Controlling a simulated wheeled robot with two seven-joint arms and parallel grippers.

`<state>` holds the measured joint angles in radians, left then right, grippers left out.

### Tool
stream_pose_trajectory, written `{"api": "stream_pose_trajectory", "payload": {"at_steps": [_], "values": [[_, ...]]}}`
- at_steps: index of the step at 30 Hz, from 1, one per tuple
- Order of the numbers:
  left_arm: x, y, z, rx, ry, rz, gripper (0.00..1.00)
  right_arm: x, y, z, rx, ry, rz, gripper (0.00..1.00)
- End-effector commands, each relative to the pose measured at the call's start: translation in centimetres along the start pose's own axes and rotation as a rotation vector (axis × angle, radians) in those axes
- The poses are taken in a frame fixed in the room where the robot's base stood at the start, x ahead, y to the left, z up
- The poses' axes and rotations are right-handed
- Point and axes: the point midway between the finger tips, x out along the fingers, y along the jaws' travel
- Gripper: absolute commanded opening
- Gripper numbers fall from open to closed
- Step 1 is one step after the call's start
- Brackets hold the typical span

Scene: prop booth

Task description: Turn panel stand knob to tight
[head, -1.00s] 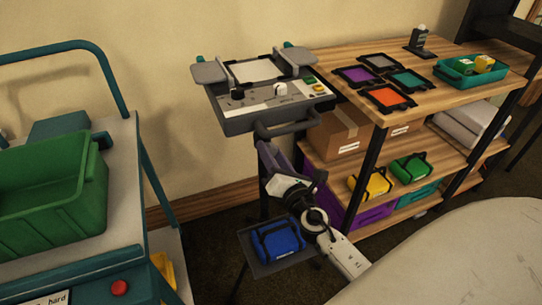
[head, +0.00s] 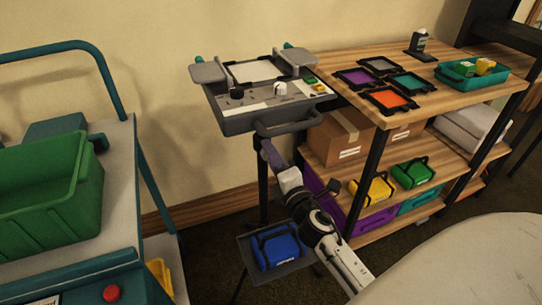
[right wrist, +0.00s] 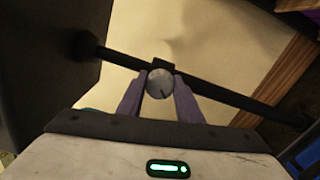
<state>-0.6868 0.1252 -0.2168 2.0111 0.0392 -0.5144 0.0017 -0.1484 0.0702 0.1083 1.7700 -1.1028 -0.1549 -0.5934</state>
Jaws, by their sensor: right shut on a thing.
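The panel stand (head: 225,122) is a grey control panel on a dark pole, left of the wooden shelf in the head view. In the right wrist view a round grey knob (right wrist: 160,84) with a dark mark pointing down and slightly right sits on the dark pole (right wrist: 225,93). My right gripper (right wrist: 159,82) has its two purple fingers on either side of the knob, shut on it. In the head view my right gripper (head: 267,150) reaches up under the panel's front handle, and the knob is hidden there. My left gripper is not in view.
A blue case (head: 277,248) lies on a low tray of the stand, close below my right arm. The wooden shelf (head: 440,105) with frames, boxes and cases stands to the right. A cart with a green bin (head: 50,195) is at left. A pale round surface (head: 460,260) is at front right.

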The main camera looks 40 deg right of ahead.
Motion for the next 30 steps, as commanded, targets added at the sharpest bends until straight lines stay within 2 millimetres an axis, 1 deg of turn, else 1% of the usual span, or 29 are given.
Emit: {"api": "stream_pose_trajectory", "payload": {"at_steps": [9, 16, 17, 18, 20, 30], "values": [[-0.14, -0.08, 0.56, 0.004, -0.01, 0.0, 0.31, -0.04, -0.09, 0.0, 0.029, 0.0, -0.002, 0.1], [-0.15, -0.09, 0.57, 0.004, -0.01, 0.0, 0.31, -0.04, -0.1, 0.0, 0.029, 0.0, -0.002, 0.1], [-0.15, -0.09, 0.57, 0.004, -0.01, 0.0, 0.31, -0.04, -0.1, 0.0, 0.029, 0.0, -0.002, 0.34], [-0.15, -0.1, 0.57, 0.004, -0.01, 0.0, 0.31, -0.04, -0.1, 0.0, 0.029, 0.0, -0.002, 0.41], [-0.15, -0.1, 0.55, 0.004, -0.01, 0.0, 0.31, -0.03, -0.09, 0.0, 0.028, 0.0, -0.002, 0.51], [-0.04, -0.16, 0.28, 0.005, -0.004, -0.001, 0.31, -0.27, -0.07, -0.01, 0.026, 0.0, -0.001, 0.51]]}}
